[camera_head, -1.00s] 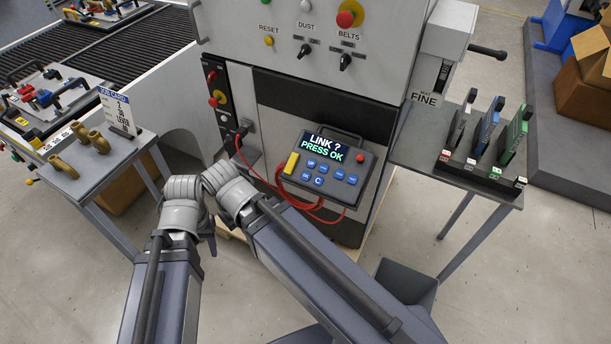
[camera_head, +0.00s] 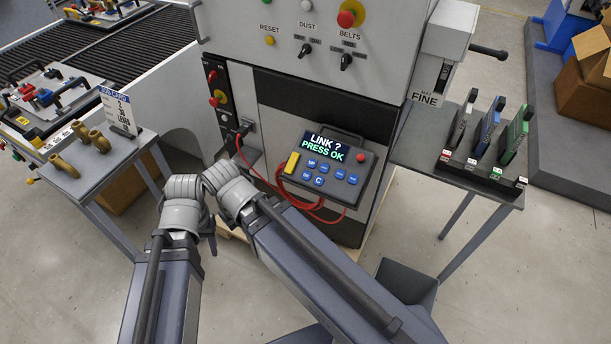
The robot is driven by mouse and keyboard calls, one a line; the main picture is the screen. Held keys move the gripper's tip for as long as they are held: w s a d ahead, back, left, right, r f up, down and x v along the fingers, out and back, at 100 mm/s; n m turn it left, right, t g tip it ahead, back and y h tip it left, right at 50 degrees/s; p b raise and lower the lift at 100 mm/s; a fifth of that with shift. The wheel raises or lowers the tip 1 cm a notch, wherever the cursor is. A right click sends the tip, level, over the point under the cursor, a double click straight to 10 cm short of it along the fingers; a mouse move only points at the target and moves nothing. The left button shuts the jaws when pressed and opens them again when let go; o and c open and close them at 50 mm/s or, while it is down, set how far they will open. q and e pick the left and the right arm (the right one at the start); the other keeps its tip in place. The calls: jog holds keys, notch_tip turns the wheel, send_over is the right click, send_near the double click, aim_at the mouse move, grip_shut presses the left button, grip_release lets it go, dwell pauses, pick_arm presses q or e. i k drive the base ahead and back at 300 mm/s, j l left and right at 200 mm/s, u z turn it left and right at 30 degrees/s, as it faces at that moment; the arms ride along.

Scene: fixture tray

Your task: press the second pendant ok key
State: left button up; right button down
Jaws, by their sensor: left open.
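The pendant (camera_head: 342,183) hangs on the front of the grey machine. Its screen (camera_head: 326,147) reads "LINK ? PRESS OK". Below the screen are several small blue keys (camera_head: 325,168), whose labels are mostly too small to read. A yellow bar (camera_head: 291,163) is at its left and a red button (camera_head: 361,157) at its right. My left gripper (camera_head: 212,244) shows only as a dark finger below the wrists, left of the pendant and apart from it; the rest is hidden. My right arm ends beside the left wrist, and its gripper is hidden.
A red cable (camera_head: 245,157) loops from the machine's socket around the pendant. A side table (camera_head: 440,172) at right holds several upright cartridges (camera_head: 487,130). A left table (camera_head: 88,180) holds brass parts (camera_head: 64,166) and a job card (camera_head: 118,112). Knobs (camera_head: 346,62) sit above on the machine.

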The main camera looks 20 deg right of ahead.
aim_at(307, 174)
jog(key=k+j+z, duration=0.3)
jog(key=j, duration=0.2)
jog(key=k+j+z, duration=0.3)
jog(key=j, duration=0.15)
